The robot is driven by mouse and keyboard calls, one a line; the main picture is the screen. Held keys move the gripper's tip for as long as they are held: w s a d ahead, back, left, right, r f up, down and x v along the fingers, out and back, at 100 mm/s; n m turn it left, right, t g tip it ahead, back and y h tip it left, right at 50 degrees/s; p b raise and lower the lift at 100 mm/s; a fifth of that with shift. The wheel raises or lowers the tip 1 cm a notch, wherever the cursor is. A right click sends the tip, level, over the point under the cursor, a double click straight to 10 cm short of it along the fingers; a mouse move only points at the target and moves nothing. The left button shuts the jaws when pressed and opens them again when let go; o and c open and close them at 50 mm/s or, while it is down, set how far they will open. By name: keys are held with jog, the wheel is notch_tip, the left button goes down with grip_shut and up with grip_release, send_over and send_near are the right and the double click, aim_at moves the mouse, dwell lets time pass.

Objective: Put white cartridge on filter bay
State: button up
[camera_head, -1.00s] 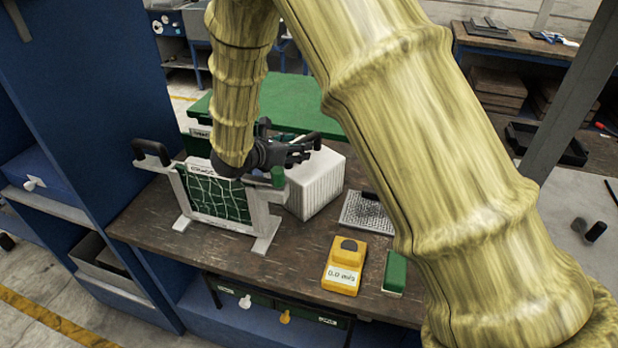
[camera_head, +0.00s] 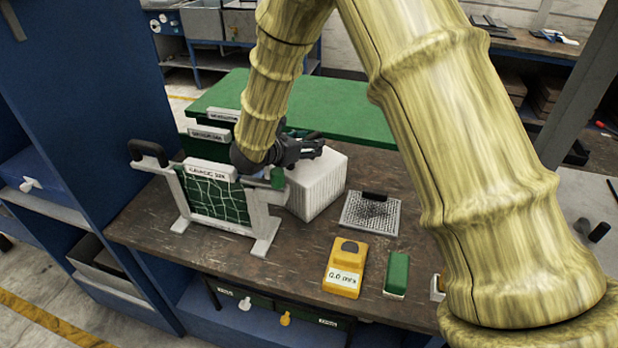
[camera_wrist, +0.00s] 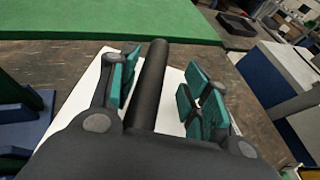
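The white cartridge (camera_head: 318,186) is a ribbed white box on the brown workbench, right of and behind the filter bay. The filter bay (camera_head: 262,214) is a pale upright frame with green mesh and a label on top. My gripper (camera_head: 306,149) is above the cartridge's top in the head view. In the wrist view, my gripper (camera_wrist: 164,84) has its teal-padded fingers spread on either side of a black bar (camera_wrist: 151,82) over the white top (camera_wrist: 87,83). A gap shows between the bar and the right finger. The bar's ends are partly hidden.
A green-topped box (camera_head: 300,108) stands behind. Right of the cartridge are a perforated plate (camera_head: 360,213), a yellow meter (camera_head: 343,268) and a green block (camera_head: 396,273). A black handle (camera_head: 148,151) stands up at the bay's left.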

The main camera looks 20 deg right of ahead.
jog(key=shift+a, duration=0.15)
grip_shut()
jog(key=shift+w+r, duration=0.1)
jog(key=shift+r, duration=0.1)
